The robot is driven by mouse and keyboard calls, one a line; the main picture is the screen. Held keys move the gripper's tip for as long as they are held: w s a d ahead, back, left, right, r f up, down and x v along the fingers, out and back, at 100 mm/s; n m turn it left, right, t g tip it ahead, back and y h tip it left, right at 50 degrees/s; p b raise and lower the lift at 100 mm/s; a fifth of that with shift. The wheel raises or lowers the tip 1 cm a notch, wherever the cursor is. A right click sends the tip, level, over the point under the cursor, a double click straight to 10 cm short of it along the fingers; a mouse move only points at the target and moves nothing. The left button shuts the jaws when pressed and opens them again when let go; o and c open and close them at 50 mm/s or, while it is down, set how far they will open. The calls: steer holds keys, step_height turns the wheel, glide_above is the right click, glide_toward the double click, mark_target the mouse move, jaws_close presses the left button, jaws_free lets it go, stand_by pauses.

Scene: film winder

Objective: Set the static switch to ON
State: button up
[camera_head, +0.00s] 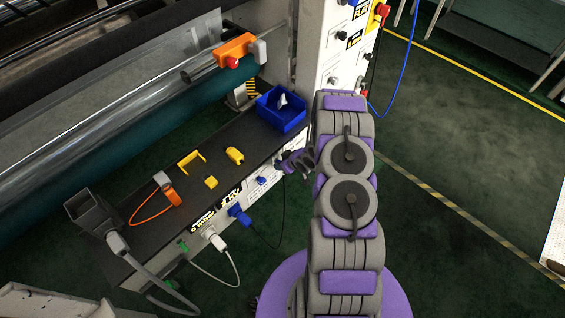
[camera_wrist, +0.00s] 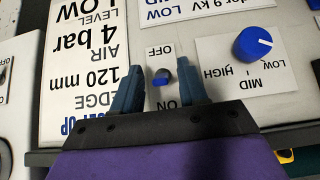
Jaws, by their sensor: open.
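The static switch (camera_wrist: 160,79) is a small blue-tipped toggle on a white plate, with an upside-down OFF above it and ON below it in the wrist view. Which way its lever leans is hard to tell. My gripper (camera_wrist: 151,65) is open, with one blue finger on each side of the switch; the right finger is very close to it, and contact cannot be told. In the head view my gripper (camera_head: 287,163) is at the front panel of the black bench, hiding the switch.
A blue selector knob (camera_wrist: 254,43) marked LOW, MID and HIGH is right of the switch. A setup label (camera_wrist: 85,70) is on the left. On the bench top stand a blue bin (camera_head: 280,121) and yellow pieces (camera_head: 191,162). Cables hang along the bench front.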

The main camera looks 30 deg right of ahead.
steer(key=p+v, duration=0.1)
steer(key=v, duration=1.6)
steer(key=shift+d+p, duration=0.15)
steer(key=shift+p, duration=0.15)
steer(key=s+a+r+m+g+h+b, duration=0.1)
steer(key=s+r+g+h, duration=0.15)
steer(key=r, duration=0.65)
steer(key=s+a+r+m+g+h+b, duration=0.1)
steer(key=s+r+g+h+b, duration=0.2)
steer(key=r, duration=0.6)
steer(key=s+a+r+g+y, duration=0.1)
steer(key=s+a+r, duration=0.2)
steer(key=s+a, duration=0.3)
steer(key=s+a+r+m+g+y+b, duration=0.1)
steer(key=s+a+r, duration=0.2)
steer(key=s+a, duration=0.3)
steer(key=s+a+r+m+g+y, duration=0.1)
steer(key=s+a+r, duration=0.2)
steer(key=s, duration=1)
steer(key=a, duration=0.3)
steer(key=shift+r+g, duration=0.3)
steer(key=shift+g, duration=0.05)
